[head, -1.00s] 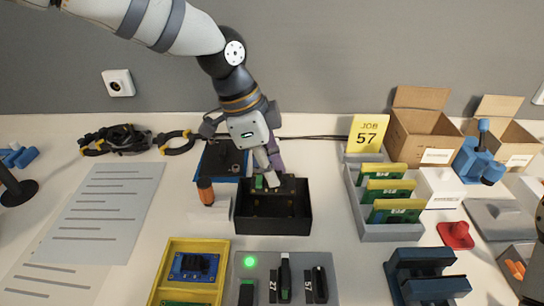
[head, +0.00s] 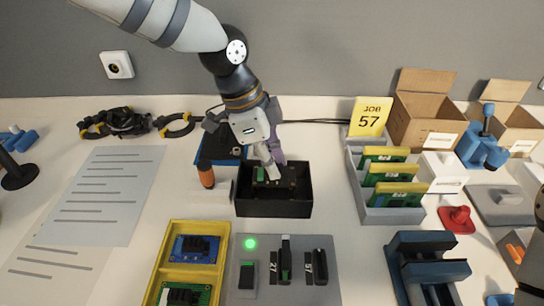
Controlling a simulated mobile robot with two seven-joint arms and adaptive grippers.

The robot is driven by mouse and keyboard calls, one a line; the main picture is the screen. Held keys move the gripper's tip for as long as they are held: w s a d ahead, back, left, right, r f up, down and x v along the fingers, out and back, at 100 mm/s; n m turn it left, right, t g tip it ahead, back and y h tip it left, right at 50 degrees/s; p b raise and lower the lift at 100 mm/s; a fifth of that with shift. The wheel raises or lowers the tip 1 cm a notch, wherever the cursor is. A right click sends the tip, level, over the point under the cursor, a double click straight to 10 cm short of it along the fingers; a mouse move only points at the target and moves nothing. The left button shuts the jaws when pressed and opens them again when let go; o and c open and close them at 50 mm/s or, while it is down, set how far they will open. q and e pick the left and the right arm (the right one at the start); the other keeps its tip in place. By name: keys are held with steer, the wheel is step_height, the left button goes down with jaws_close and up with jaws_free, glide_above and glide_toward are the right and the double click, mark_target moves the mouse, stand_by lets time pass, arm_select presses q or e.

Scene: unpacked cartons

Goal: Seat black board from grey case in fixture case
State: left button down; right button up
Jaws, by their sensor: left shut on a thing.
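My left gripper (head: 268,172) reaches down into the back part of an open black case (head: 273,208). It is shut on a dark board (head: 288,183) with a small green part and some pale spots. The board is at the back of the case's opening; its lower edge is hard to make out, and I cannot tell if it lies flat on the case floor. The gripper hides part of the board. Behind the case, a dark flat item lies on a blue mat (head: 207,149), partly covered by my left gripper. My right gripper is not in view.
A grey panel (head: 240,296) with a lit green lamp and connectors labelled 27 and 57 lies in front. A yellow tray (head: 223,262) holds boards. A grey rack (head: 375,213) holds green-yellow boards. An orange-handled tool (head: 206,174) stands left of the case. A JOB 57 sign (head: 369,116) stands behind.

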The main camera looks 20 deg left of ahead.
arm_select(q)
steer(key=shift+f, duration=2.1)
steer(key=shift+f, duration=0.1)
steer(key=c, duration=1.5)
jaws_free()
steer(key=shift+o, duration=0.2)
steer(key=v, duration=1.2)
